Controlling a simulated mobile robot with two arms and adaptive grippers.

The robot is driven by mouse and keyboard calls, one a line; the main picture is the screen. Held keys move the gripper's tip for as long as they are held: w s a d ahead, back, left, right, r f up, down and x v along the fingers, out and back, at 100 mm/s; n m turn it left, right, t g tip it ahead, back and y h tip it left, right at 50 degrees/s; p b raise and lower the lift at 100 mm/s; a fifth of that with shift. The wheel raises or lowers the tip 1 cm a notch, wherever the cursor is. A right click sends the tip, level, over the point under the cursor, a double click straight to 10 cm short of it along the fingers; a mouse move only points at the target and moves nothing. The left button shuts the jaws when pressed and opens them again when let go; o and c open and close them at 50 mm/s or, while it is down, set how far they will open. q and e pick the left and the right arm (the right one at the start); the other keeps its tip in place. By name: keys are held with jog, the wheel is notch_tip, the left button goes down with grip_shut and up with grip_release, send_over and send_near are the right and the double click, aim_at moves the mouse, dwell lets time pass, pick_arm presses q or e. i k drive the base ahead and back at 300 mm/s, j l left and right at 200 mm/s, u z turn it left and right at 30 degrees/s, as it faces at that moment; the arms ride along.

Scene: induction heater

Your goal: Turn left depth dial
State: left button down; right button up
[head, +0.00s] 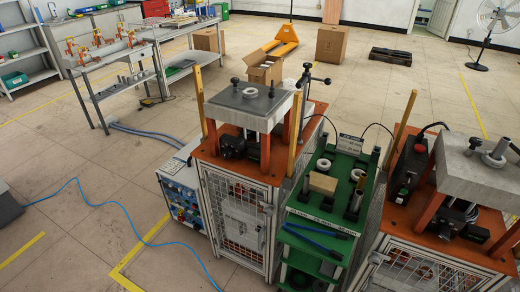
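Two heater machines with orange tops show in the head view. The left machine (215,154) has a grey plate (250,103) on orange posts, with small dark knobs (271,88) and a pale ring on it. A dark handle on a post (307,78) stands at its back right. The right machine (440,260) has a similar plate (475,175) and is cut by the picture edge. I cannot tell which part is the left depth dial. Neither of my grippers is in view.
A green cart (312,215) with rings, a box and blue-handled tools stands between the machines. A control box (182,190) adjoins the left machine. A blue cable (130,220) crosses the floor at left. Open floor (80,190) lies left; a workbench (110,55) stands behind.

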aim_at(228, 153)
jog(key=i+j+z, duration=0.1)
jog(key=z, duration=0.4)
jog(key=i+j+z, duration=0.1)
jog(key=z, duration=0.35)
jog(key=j+z, duration=0.3)
jog(key=z, duration=0.2)
jog(key=j+z, duration=0.2)
jog(key=z, duration=0.25)
